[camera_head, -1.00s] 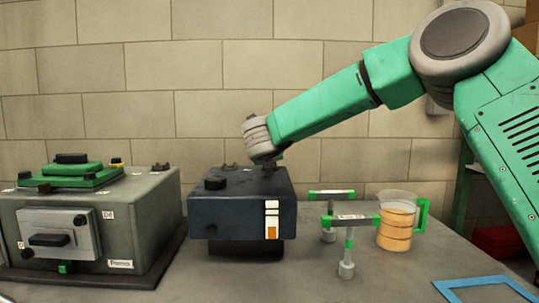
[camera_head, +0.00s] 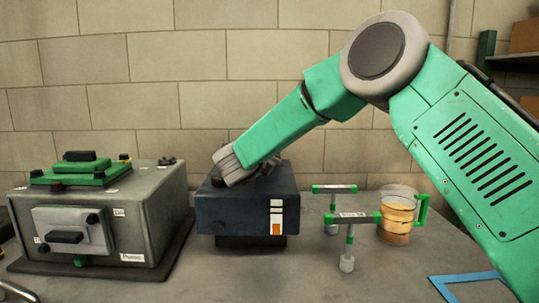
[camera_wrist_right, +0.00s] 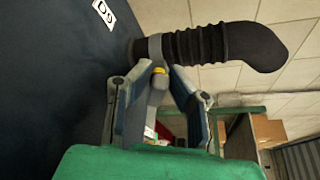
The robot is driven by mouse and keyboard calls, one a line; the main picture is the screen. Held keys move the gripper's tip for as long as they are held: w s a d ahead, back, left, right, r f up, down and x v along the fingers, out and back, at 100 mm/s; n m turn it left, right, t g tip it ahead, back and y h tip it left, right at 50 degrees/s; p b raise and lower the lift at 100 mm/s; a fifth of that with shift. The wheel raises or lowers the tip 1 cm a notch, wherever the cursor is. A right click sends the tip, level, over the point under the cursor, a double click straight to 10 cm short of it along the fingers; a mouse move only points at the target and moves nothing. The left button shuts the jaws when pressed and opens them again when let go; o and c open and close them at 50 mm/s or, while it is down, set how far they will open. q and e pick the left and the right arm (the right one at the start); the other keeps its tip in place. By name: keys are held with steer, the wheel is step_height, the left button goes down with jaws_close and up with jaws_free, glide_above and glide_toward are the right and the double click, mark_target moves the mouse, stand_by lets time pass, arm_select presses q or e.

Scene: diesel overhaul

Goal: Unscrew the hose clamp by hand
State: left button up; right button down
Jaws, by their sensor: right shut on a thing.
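In the right wrist view a ribbed black hose (camera_wrist_right: 215,45) comes out of a dark blue wall (camera_wrist_right: 60,70). A grey hose clamp (camera_wrist_right: 155,47) is around its base, with a yellow-marked screw (camera_wrist_right: 159,71) below it. My right gripper (camera_wrist_right: 158,82) is shut on the clamp's screw, with one finger on each side. In the head view my right arm reaches from the right to the dark blue box (camera_head: 240,212). Its wrist (camera_head: 232,167) is at the box's top, and the fingertips and clamp cannot be made out there. My left gripper is not in view.
A grey machine box (camera_head: 150,205) with green top parts stands at the left. Right of the blue box are green-and-grey stands (camera_head: 349,240) and a jug of orange liquid (camera_head: 397,222). A blue frame (camera_head: 470,284) lies at the front right. The table between them is partly clear.

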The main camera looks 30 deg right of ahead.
steer(key=shift+a+f+n+h, duration=0.1)
steer(key=shift+f+n+h, duration=0.05)
steer(key=shift+n+h, duration=0.2)
steer(key=shift+n, duration=0.25)
steer(key=c, duration=1.5)
jaws_free()
steer(key=shift+c, duration=0.2)
steer(key=shift+a, duration=0.1)
steer(key=v, duration=1.1)
steer(key=shift+s+a, duration=0.15)
steer(key=shift+a, duration=0.2)
